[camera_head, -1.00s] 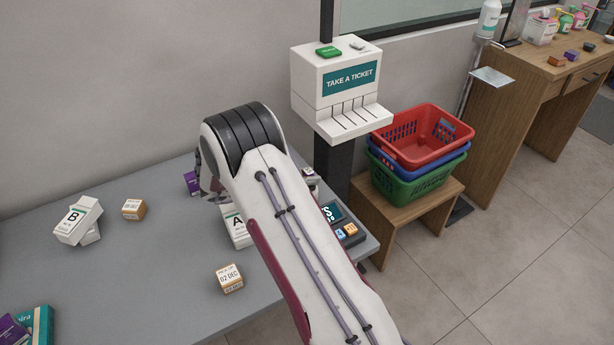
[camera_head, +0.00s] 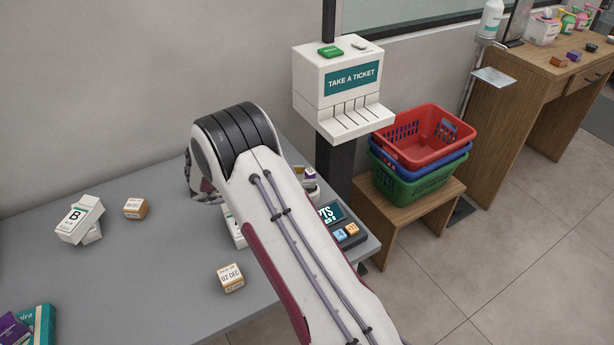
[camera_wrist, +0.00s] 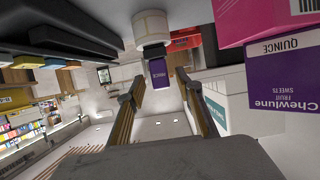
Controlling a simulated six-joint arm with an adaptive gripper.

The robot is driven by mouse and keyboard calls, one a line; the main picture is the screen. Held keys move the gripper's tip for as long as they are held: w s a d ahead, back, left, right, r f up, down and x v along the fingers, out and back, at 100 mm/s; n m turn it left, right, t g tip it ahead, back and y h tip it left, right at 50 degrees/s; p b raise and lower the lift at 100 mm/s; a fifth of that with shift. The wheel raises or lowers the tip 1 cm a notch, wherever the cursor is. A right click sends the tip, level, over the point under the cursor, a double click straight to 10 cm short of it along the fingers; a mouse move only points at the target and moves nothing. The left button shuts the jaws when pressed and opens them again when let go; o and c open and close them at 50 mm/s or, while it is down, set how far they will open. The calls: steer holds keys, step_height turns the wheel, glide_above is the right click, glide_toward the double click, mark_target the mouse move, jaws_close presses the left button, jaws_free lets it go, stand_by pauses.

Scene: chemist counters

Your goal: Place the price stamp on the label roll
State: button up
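The label roll is a white cylinder (camera_wrist: 152,27) at the top of the wrist view, which looks upside down. A small purple block, apparently the price stamp (camera_wrist: 158,72), shows against the roll's grey-ringed end and seems to stand on its top. The head view mostly hides the gripper behind my arm.
A keypad terminal (camera_head: 340,222) stands near the roll at the counter's right edge. The ticket machine (camera_head: 340,90) rises behind. A purple Chewlune box (camera_wrist: 283,93) is close on the right in the wrist view. A date cube (camera_head: 231,278) and box B (camera_head: 78,220) lie left.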

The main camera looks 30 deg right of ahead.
steer(key=v, duration=0.9)
steer(key=shift+a, duration=0.15)
steer(key=shift+r, duration=0.15)
